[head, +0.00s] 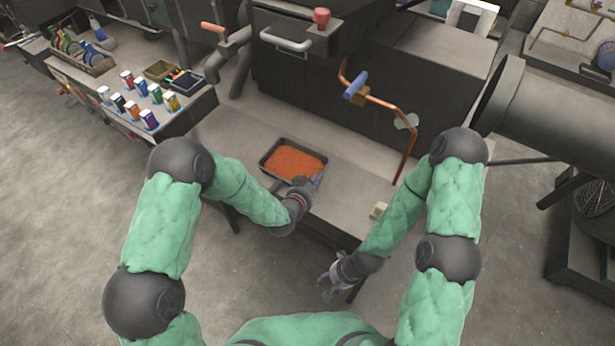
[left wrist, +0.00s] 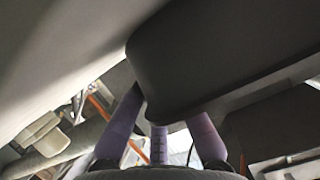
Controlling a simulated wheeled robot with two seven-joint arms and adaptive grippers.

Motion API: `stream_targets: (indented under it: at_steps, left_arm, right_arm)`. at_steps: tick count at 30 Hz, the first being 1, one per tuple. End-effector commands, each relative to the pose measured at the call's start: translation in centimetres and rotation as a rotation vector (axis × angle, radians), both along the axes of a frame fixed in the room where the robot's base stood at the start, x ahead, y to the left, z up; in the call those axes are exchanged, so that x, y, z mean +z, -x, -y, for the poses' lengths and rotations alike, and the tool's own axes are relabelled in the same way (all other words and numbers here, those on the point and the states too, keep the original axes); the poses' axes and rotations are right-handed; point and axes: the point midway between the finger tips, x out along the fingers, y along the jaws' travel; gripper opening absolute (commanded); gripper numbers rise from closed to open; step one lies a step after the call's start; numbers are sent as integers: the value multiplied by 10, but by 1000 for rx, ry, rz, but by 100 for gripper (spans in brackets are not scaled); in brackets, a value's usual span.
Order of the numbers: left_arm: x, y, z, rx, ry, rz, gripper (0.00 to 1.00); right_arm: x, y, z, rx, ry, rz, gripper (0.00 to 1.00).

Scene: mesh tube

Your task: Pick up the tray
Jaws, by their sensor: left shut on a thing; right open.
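The tray (head: 272,174) is a dark rectangular pan filled with orange-red granules (head: 295,161). It is at the front of the grey bench in the head view. My left gripper (head: 308,186) is at its near right corner and is shut on the tray's edge. In the left wrist view my purple fingers (left wrist: 158,140) are against a dark, rounded corner of the tray (left wrist: 200,60) that fills much of the picture. I cannot tell whether the tray touches the bench. My right gripper (head: 332,284) is open and empty, low in front of the bench.
A copper pipe with a blue-handled valve (head: 355,84) rises right of the tray. A small pale block (head: 378,210) sits at the bench's front edge. Several coloured cartons (head: 140,88) stand on a side counter at left. A large grey cylinder (head: 550,105) is at right. Bench around the tray is clear.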

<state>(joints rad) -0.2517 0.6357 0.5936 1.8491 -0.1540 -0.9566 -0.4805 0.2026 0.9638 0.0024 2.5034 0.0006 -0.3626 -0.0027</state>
Motion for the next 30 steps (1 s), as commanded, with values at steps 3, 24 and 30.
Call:
stream_targets:
  at_steps: [3,24,30]
  left_arm:
    - [4,0,0,-1,0,2,0]
    - [57,17,-9,1,0,5,0]
    - [76,32,-16,0,0,5,0]
  right_arm:
    - [1,0,0,0,0,0,51]
    - [16,0,0,0,0,0,51]
    - [21,0,0,0,0,0,51]
